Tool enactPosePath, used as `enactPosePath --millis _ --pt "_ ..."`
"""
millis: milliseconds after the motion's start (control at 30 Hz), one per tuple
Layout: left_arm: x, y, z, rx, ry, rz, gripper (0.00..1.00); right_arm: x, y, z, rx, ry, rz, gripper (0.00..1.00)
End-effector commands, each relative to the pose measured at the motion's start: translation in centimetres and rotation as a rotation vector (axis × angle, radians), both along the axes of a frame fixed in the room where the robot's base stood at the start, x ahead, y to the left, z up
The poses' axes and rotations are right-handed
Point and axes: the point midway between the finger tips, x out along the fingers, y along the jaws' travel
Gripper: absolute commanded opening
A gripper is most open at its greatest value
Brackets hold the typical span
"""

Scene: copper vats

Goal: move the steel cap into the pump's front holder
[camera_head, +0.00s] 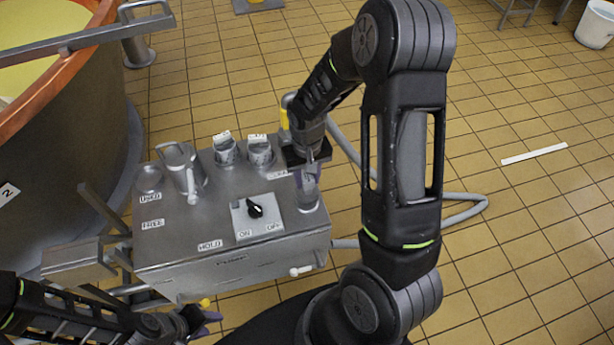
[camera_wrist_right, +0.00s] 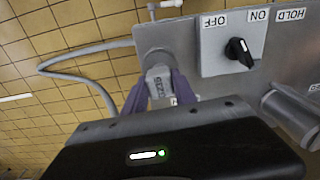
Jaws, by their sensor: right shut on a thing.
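The grey metal pump box (camera_head: 230,263) stands in the middle of the head view. My right gripper (camera_head: 306,170) is over its right end; my arm partly covers it. In the right wrist view its purple fingers (camera_wrist_right: 158,95) are closed on a small grey piece with a white label (camera_wrist_right: 159,82), apparently the steel cap. The label's print is unclear. A grey cylindrical holder (camera_head: 308,194) is right under the fingers, and it also shows in the wrist view (camera_wrist_right: 156,57). I cannot tell whether the cap touches it. My left gripper (camera_head: 207,318) is low, in front of the box; its opening is unclear.
On the box top are a steel jug (camera_head: 181,168), two labelled cups (camera_head: 225,150) (camera_head: 260,152) and a switch plate (camera_head: 257,216) with a black knob. A copper vat (camera_head: 60,150) stands at the left. A grey hose (camera_head: 462,215) lies on the tiled floor at right.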

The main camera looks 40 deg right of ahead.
Motion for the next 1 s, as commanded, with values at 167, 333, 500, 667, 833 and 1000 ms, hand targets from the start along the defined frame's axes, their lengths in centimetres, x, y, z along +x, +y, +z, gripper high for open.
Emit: enactPosePath --millis 167,333,500,667,833,1000 --pt "0.0 0.0 0.0 0.000 0.000 0.000 0.36 0.0 0.0 0.0 0.000 -0.001 0.000 0.00" --pt "0.0 0.0 -0.2 0.000 0.000 0.000 0.36 0.0 0.0 -0.2 0.000 -0.001 0.000 0.00" --pt "0.0 0.0 -0.5 0.000 0.000 0.000 0.36 0.0 0.0 -0.5 0.000 -0.001 0.000 0.00" --pt "0.0 0.0 -0.7 0.000 0.000 0.000 0.36 0.0 0.0 -0.8 0.000 -0.001 0.000 0.00" --pt "0.0 0.0 -0.9 0.000 0.000 0.000 0.36 0.0 0.0 -1.0 0.000 -0.001 0.000 0.00" --pt "0.0 0.0 -0.9 0.000 0.000 0.000 0.36 0.0 0.0 -1.1 0.000 -0.001 0.000 0.00"
